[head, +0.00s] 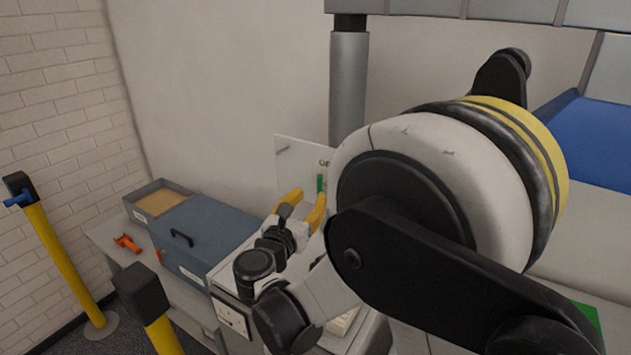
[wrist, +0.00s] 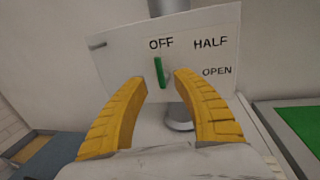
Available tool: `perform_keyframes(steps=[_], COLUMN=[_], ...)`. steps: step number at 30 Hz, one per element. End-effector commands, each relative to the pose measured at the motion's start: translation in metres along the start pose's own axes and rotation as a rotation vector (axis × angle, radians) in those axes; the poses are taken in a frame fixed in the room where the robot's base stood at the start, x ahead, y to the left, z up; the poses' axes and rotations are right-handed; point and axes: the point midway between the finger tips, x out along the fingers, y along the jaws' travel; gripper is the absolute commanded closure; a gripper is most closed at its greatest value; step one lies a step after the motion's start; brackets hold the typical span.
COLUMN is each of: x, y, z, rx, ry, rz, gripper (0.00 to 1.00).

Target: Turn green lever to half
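The green lever (wrist: 159,72) stands upright on a white panel (wrist: 115,66), just under the word OFF. HALF is printed to its upper right and OPEN to its lower right. The lever also shows in the head view (head: 320,183), small, with part of the panel (head: 290,160) hidden by my arm. My gripper (wrist: 160,82) has yellow fingers spread apart, with the lever showing between the tips. I cannot tell how far the tips are from the panel, and no contact shows. In the head view my gripper (head: 308,203) is just below and left of the lever.
A blue-grey box (head: 205,230) with a black handle and an open tray (head: 160,200) stand left on a bench. An orange object (head: 127,243) lies there. Yellow posts (head: 60,255) stand in front at left. A green surface (wrist: 303,122) lies right of the panel.

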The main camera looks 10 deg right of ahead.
Motion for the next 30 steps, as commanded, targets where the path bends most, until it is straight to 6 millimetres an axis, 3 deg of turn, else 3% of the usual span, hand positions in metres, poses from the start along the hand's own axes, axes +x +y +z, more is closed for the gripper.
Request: perform_keyframes(steps=[6, 12, 23, 24, 27, 30], x=[0.045, 0.072, 0.079, 0.079, 0.078, 0.078], y=[-0.001, 0.0, 0.0, 0.0, 0.0, 0.0], z=[-0.002, -0.001, 0.0, 0.0, 0.0, 0.0], rx=[0.002, 0.003, 0.003, 0.003, 0.003, 0.003], ry=[0.001, 0.001, 0.002, 0.002, 0.002, 0.002], rz=[-0.003, -0.002, 0.0, 0.0, 0.0, 0.0], gripper=[0.66, 0.66, 0.66, 0.7, 1.0, 1.0])
